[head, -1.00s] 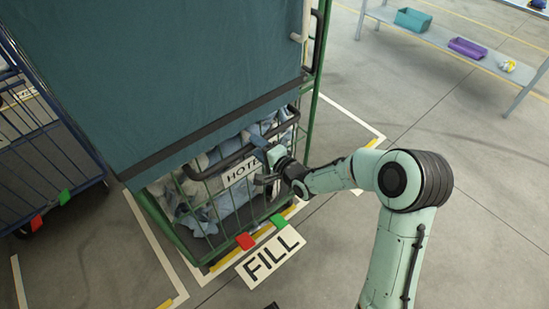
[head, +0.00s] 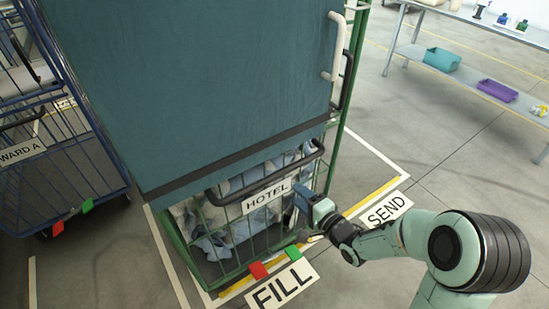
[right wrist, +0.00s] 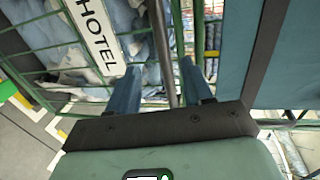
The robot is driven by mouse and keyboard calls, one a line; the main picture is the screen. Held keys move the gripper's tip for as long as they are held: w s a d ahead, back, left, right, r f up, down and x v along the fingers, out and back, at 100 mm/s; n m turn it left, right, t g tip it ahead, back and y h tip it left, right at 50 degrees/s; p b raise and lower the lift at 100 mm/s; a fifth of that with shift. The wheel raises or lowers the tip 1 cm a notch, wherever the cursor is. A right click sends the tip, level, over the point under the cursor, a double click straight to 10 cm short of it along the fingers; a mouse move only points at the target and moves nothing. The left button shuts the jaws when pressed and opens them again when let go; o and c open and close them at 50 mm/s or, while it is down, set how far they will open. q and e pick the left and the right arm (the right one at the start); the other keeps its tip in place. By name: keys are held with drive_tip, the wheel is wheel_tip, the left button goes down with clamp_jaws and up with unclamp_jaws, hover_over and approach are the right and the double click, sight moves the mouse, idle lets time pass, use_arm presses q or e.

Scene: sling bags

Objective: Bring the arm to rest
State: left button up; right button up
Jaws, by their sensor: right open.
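My right gripper (head: 303,200) is at the front of the green caged cart (head: 172,238), just right of its HOTEL sign (head: 267,195). Its jaws are apart, and no item shows clamped between them. In the right wrist view, the gripper (right wrist: 160,85) has its two blue fingers either side of a dark bar (right wrist: 163,45) in the picture. I cannot tell whether they touch it. My right arm (head: 400,240) reaches in from the lower right. My left gripper is not in view.
A dark teal cover (head: 190,90) hangs over the cart above crumpled laundry (head: 208,235). A blue cage cart (head: 85,165) stands at left. Floor signs read FILL (head: 283,288) and SEND (head: 387,209). A shelf with bins (head: 442,59) stands at upper right, with open floor before it.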

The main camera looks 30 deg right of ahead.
drive_tip(key=s+a+f+n+g+y+p, duration=0.1)
drive_tip(key=s+a+f+n+g+p, duration=0.2)
drive_tip(key=f, duration=0.6)
drive_tip(key=s+a+f+n+g+p, duration=0.25)
drive_tip(key=a+f+g, duration=0.25)
drive_tip(key=f, duration=0.5)
use_arm(q)
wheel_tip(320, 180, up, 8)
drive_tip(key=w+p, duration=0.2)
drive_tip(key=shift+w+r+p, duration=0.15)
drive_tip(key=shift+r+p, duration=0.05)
drive_tip(key=shift+p, duration=0.2)
use_arm(e)
drive_tip(key=s+a+f+n+g, duration=0.4)
drive_tip(key=s+a, duration=0.1)
drive_tip(key=s, duration=0.4)
drive_tip(key=s+a+f+n+g+y, duration=0.1)
drive_tip(key=s+a+f+n+g, duration=0.2)
drive_tip(key=s, duration=0.7)
drive_tip(key=a+f+g, duration=0.1)
drive_tip(key=a+f, duration=0.1)
drive_tip(key=shift+s+a+n+g+y, duration=0.2)
drive_tip(key=shift+a+n+g+y, duration=0.1)
drive_tip(key=shift+a+n, duration=0.1)
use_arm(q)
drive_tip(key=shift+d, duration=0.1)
use_arm(e)
drive_tip(key=shift+d+r, duration=0.1)
